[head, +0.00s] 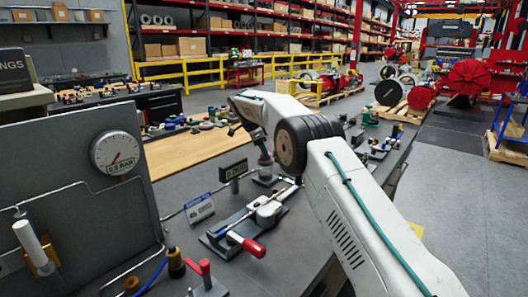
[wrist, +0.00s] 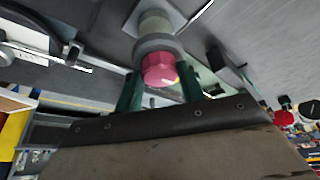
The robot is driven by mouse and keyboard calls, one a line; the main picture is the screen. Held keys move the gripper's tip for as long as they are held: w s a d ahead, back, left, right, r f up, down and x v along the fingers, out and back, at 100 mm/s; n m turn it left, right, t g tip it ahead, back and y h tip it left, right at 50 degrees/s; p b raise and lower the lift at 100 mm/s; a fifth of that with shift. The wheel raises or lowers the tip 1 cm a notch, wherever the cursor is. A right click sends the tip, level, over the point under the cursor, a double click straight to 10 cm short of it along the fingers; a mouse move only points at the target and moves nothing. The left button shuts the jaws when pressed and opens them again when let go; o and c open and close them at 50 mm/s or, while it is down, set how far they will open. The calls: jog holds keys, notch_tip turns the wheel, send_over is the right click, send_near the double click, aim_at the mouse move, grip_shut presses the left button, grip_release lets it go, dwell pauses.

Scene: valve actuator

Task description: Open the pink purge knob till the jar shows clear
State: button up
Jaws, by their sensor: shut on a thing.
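The pink purge knob (wrist: 158,70) sits at the end of a grey round fitting in the wrist view. My gripper (wrist: 160,75) has its two green fingers on either side of the knob and is shut on it. In the head view my arm reaches over the bench, and the knob itself is hard to make out there. A white upright cylinder (head: 30,243) in a brass-coloured fitting stands at the far left; I cannot tell whether it is the jar or whether its contents are clear.
A round gauge (head: 116,153) is on the grey panel (head: 75,190) at left. A small dark display (head: 233,170), a blue-and-white sign (head: 199,208) and a red-handled clamp (head: 252,247) stand on the bench near my arm. A red lever (head: 204,270) is at the front.

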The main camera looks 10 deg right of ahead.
jog(key=shift+a+r, duration=0.1)
jog(key=o, duration=1)
jog(key=shift+v, duration=3.85)
